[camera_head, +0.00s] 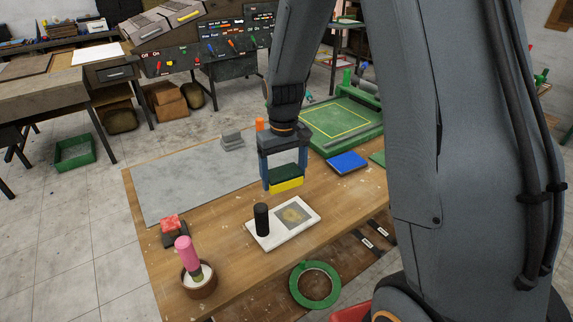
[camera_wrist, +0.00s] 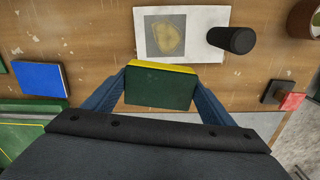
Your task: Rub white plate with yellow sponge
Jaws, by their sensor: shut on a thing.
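My gripper (camera_head: 285,182) is shut on a sponge with a dark green top and a yellow underside (camera_head: 287,185). It holds the sponge above the wooden table, behind the white plate (camera_head: 262,239). In the wrist view the sponge (camera_wrist: 160,88) sits between the two blue fingers. The white plate (camera_wrist: 206,51) is a flat rectangle with a grey square bearing a yellowish-brown patch. The sponge appears apart from the plate. A black cylinder (camera_head: 261,219) stands on the plate beside the patch; it also shows in the wrist view (camera_wrist: 236,40).
A brown pot (camera_head: 199,287) with a pink-topped item and a red-and-black block (camera_head: 172,231) are at the front left. A blue pad (camera_head: 347,163) and a green board (camera_head: 340,122) lie at the right. A green ring (camera_head: 315,285) is at the front edge. A grey sheet (camera_head: 190,184) covers the left back.

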